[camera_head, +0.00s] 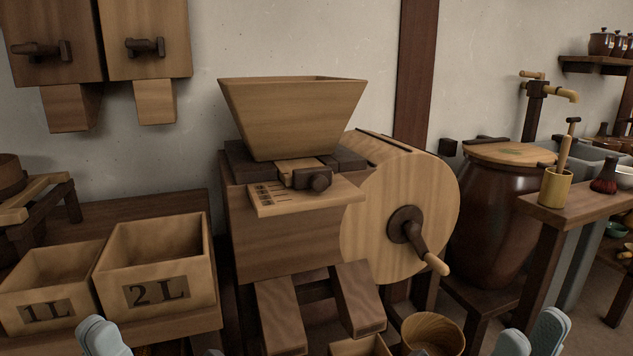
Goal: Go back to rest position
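My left gripper (156,345) shows only its pale grey fingertips at the bottom edge, in front of the measuring boxes. Its fingertips stand well apart with nothing seen held between them. My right gripper (530,338) shows its pale grey fingertips at the bottom edge, right of the round wooden bowl. They are apart with a narrow gap and nothing seen between them. The rest of both grippers and my arms are below the picture.
The wooden mill (285,235) with hopper (292,118) and crank (426,250) stands ahead. Boxes marked 1L (45,312) and 2L (155,293) are left. The round bowl (433,330) is low in front. A lidded barrel (500,225) and small table (585,207) are right.

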